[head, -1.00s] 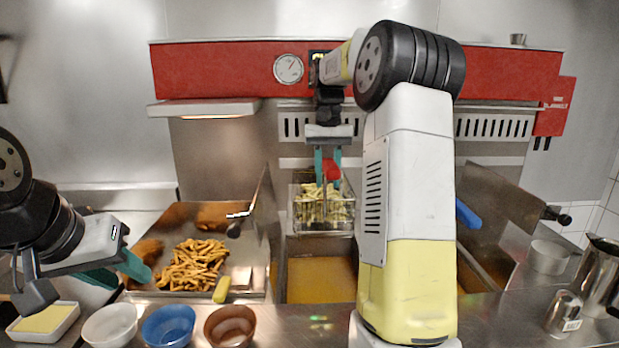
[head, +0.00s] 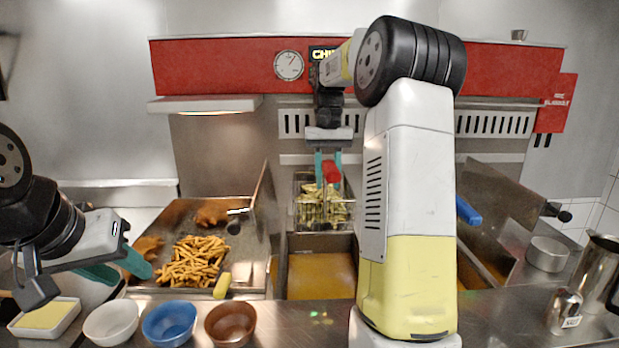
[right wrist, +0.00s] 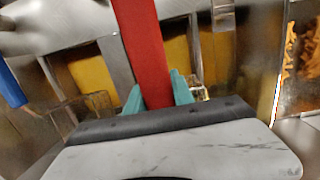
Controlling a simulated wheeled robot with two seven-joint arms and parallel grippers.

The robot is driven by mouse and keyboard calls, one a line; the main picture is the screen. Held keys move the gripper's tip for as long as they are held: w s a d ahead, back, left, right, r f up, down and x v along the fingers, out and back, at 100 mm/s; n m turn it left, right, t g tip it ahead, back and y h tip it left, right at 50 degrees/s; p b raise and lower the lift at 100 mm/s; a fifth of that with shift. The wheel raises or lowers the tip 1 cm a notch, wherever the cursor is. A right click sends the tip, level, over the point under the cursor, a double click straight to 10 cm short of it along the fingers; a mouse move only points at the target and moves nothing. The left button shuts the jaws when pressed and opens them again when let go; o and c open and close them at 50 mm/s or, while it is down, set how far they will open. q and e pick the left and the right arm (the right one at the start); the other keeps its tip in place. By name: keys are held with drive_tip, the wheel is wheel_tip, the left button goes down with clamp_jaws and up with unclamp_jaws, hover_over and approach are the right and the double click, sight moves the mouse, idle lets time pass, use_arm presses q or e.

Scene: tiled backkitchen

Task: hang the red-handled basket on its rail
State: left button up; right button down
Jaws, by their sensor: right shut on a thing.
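The red-handled basket (head: 322,212) is a wire basket with fries in it. It hangs above the back part of the oil well (head: 320,277) in the head view. My right gripper (head: 328,170) is shut on its red handle (head: 332,171); the handle (right wrist: 143,50) also runs up between the fingertips (right wrist: 157,95) in the right wrist view.
Several bowls, including a blue bowl (head: 169,323), line the front edge. A blue handle (head: 468,211) is right of my right arm. A metal jug (head: 603,270) stands far right.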

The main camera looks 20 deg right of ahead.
drive_tip(key=shift+f, duration=1.55)
drive_tip(key=shift+f, duration=0.8)
drive_tip(key=c, duration=1)
unclamp_jaws()
